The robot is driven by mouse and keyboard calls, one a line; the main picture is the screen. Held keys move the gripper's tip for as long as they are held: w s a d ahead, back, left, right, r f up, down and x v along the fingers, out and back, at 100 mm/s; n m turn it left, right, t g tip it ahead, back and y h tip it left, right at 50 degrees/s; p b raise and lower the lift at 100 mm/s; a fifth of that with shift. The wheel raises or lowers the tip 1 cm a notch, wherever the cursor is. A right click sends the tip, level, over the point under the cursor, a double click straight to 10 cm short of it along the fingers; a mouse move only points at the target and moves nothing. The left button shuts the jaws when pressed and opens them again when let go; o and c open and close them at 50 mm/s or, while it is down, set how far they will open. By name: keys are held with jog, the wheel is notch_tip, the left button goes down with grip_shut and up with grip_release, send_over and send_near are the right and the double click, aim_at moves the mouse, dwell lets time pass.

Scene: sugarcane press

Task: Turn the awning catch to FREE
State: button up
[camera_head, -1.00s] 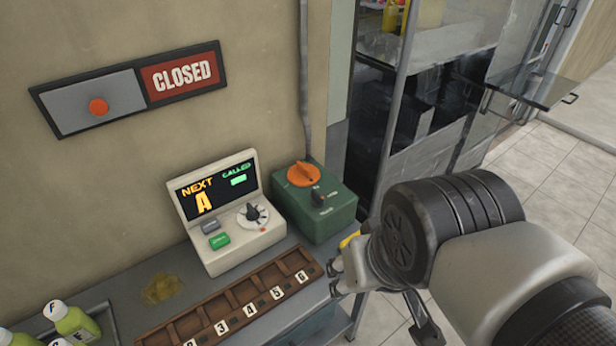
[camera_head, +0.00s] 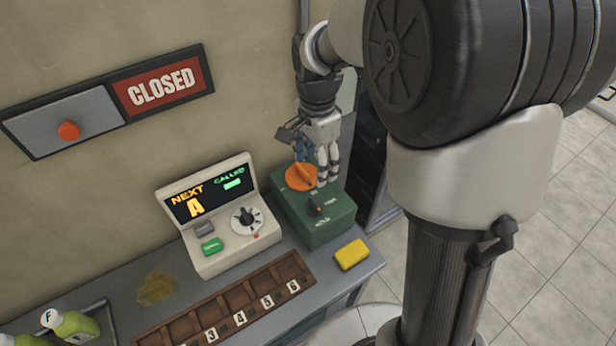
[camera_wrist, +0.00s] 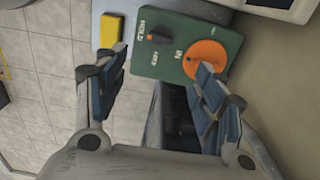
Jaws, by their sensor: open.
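A green control box (camera_head: 335,217) stands on the counter. It has a large orange knob (camera_head: 300,177) on top and a small black knob (camera_head: 316,207) with labels beside it. My gripper (camera_head: 313,165) hangs over the box at the orange knob, with fingers apart. In the wrist view, the right finger overlaps the edge of the orange knob (camera_wrist: 205,60); contact is unclear. The black knob (camera_wrist: 159,34) lies between the open fingers, ahead of them.
A white number unit (camera_head: 222,222) with a dial stands left of the box. A yellow block (camera_head: 352,254) lies at the counter's right end. A brown numbered rack (camera_head: 225,304) is in front. A CLOSED sign (camera_head: 165,90) hangs on the wall.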

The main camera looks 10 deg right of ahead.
aim_at(315, 204)
notch_tip(315, 204, down, 16)
jog(key=b, duration=0.5)
jog(key=shift+c, duration=0.5)
jog(key=c, duration=1)
